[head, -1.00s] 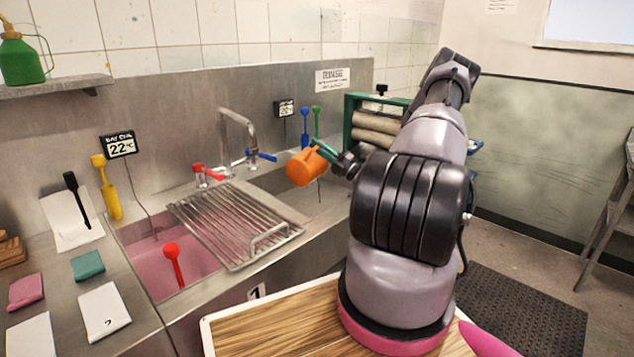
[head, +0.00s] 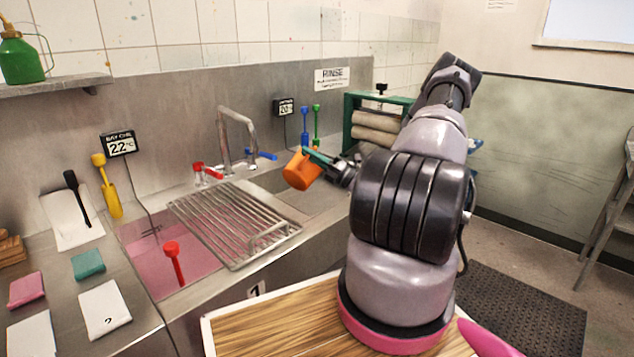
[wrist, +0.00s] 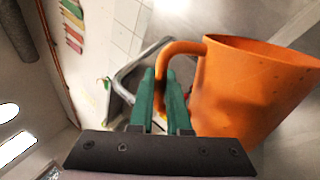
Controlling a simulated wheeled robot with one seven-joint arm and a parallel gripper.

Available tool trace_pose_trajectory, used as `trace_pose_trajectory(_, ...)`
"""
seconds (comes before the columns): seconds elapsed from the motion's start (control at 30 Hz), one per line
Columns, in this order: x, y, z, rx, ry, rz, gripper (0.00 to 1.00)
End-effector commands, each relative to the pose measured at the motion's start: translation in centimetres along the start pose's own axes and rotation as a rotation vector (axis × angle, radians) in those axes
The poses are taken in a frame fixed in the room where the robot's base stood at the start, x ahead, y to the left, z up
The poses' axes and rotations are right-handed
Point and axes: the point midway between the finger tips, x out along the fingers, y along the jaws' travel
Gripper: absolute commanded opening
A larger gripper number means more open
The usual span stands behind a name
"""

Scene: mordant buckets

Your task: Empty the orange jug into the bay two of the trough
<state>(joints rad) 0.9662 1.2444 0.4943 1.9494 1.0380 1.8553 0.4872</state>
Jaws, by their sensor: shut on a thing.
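The orange jug (head: 301,170) is held tilted above the right-hand bay of the trough (head: 283,183). My gripper (head: 325,158) is shut on the jug's handle. In the wrist view the green fingers of my gripper (wrist: 161,95) close around the handle, and the jug (wrist: 250,90) hangs to the right. Its inside is hidden in both views, and no stream shows. The left bay (head: 140,240) holds pink liquid and a red long-handled tool (head: 173,262). No number shows for the right bay; part of it is hidden behind my arm.
A wire rack (head: 230,222) lies over the middle of the trough, left of the jug. A tap (head: 222,140) with red and blue handles stands behind. A green-framed roller wringer (head: 375,120) is near my arm. Cloths and cards lie on the left counter.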

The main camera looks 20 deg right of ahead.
Motion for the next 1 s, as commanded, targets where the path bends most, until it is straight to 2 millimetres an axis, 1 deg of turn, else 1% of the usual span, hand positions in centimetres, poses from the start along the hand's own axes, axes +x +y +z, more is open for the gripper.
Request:
trace_pose_trajectory(0.03, -0.6, -0.7, -1.5, 0.002, 0.007, -0.011, 0.00)
trace_pose_trajectory(0.1, -0.7, -0.9, -2.4, -0.047, 0.026, -0.015, 0.00)
trace_pose_trajectory(0.23, -0.6, -0.5, -3.9, -0.203, 0.091, -0.024, 0.00)
trace_pose_trajectory(0.4, -0.7, -0.5, -5.9, -0.413, 0.179, -0.033, 0.00)
trace_pose_trajectory(0.6, -0.6, -0.1, -8.5, -0.613, 0.262, -0.038, 0.00)
trace_pose_trajectory(0.8, -1.4, -1.5, -10.7, -0.753, 0.329, -0.052, 0.00)
trace_pose_trajectory(0.9, -1.1, -0.7, -11.3, -0.862, 0.377, -0.053, 0.00)
trace_pose_trajectory(0.97, -1.0, -0.4, -11.7, -0.916, 0.401, -0.054, 0.00)
trace_pose_trajectory(1.0, -1.1, -0.5, -11.9, -0.947, 0.416, -0.056, 0.00)
